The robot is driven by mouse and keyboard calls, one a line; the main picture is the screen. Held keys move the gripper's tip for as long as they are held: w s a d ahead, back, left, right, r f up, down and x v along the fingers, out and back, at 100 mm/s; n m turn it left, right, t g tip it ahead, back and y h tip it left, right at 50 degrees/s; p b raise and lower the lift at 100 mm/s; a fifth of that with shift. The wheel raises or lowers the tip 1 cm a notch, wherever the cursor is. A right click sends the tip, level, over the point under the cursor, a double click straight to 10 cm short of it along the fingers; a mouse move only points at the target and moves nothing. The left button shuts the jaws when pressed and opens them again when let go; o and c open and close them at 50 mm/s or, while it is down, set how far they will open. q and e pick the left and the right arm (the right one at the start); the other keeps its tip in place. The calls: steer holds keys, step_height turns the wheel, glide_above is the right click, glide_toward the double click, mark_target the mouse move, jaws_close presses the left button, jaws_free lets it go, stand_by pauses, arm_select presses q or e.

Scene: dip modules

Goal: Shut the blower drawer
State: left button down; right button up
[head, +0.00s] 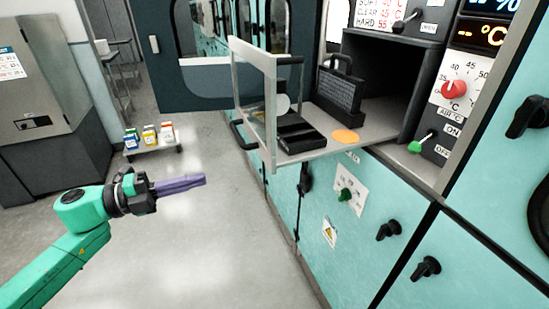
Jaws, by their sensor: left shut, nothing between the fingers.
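The blower drawer (372,130) is pulled out of the dark opening in the teal machine, with a clear front panel (256,95) in a pale frame. A black bar handle (242,134) is on the front's outer side. My right gripper is not in view.
Black knobs (388,230) and a green knob (345,195) stick out from the teal panels below the drawer. A low cart (152,149) with several small boxes stands at the back left. Grey floor (200,240) is clear around my left gripper.

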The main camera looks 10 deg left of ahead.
arm_select(q)
steer(key=d, duration=0.1)
steer(key=p, duration=0.5)
glide_toward(267, 164)
steer(key=x, duration=0.6)
steer(key=shift+w+r, duration=0.15)
steer(key=shift+w, duration=0.05)
steer(key=shift+w+d+f, duration=0.15)
steer(key=shift+d+f, duration=0.1)
